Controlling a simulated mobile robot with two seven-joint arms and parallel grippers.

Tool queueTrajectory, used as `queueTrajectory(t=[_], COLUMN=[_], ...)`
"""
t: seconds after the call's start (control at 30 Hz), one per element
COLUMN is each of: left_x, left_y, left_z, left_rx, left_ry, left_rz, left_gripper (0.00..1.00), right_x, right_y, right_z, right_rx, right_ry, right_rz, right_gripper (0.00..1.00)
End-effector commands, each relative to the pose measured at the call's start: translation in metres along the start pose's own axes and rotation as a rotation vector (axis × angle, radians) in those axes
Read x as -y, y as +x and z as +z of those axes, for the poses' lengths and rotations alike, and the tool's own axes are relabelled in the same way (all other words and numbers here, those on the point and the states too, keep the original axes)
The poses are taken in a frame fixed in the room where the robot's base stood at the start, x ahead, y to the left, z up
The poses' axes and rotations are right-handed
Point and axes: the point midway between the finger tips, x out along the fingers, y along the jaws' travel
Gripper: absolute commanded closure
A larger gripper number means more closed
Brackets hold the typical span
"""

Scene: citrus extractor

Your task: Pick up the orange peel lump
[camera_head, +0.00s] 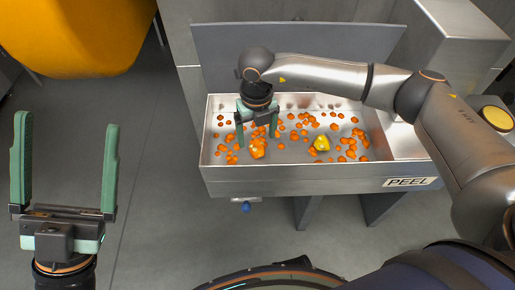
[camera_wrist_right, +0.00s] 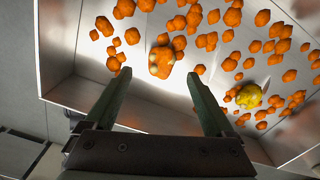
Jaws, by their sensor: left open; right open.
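The orange peel lump (camera_head: 258,149) is a larger orange piece with paler patches, lying in the metal peel tray (camera_head: 290,180) among small orange bits. My right gripper (camera_head: 256,138) is open, pointing down into the tray, with its fingers over the lump's area. In the right wrist view the lump (camera_wrist_right: 162,62) shows between and just beyond the tips of the open right gripper (camera_wrist_right: 158,75); I cannot tell how far above it they are. My left gripper (camera_head: 67,122) is open and empty, upright over the floor, well left of the tray.
A yellow lump (camera_head: 321,143) lies further right in the tray and also shows in the right wrist view (camera_wrist_right: 249,96). Several small orange bits surround both lumps. The tray has raised walls and a PEEL label (camera_head: 410,183). A big orange rounded object (camera_head: 80,35) fills the upper left.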

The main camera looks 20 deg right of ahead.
Motion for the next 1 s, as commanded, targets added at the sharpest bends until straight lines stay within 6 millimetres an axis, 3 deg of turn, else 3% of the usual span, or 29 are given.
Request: queueTrajectory(t=[0.23,0.5,1.0], left_x=[-0.006,-0.006,-0.006], left_y=[-0.01,-0.01,-0.009], left_z=[0.01,0.01,0.01], left_rx=[0.005,0.006,0.004], left_ry=[-0.021,-0.025,-0.025], left_rz=[0.001,0.002,0.002], left_gripper=[0.04,0.04,0.04], right_x=[0.004,0.004,0.004], right_y=[0.04,0.044,0.043], right_z=[0.0,0.001,0.001], right_rx=[-0.004,-0.001,-0.001], right_ry=[0.001,0.0,0.0], right_rz=[-0.001,0.0,0.0], right_gripper=[0.12,0.12,0.67])
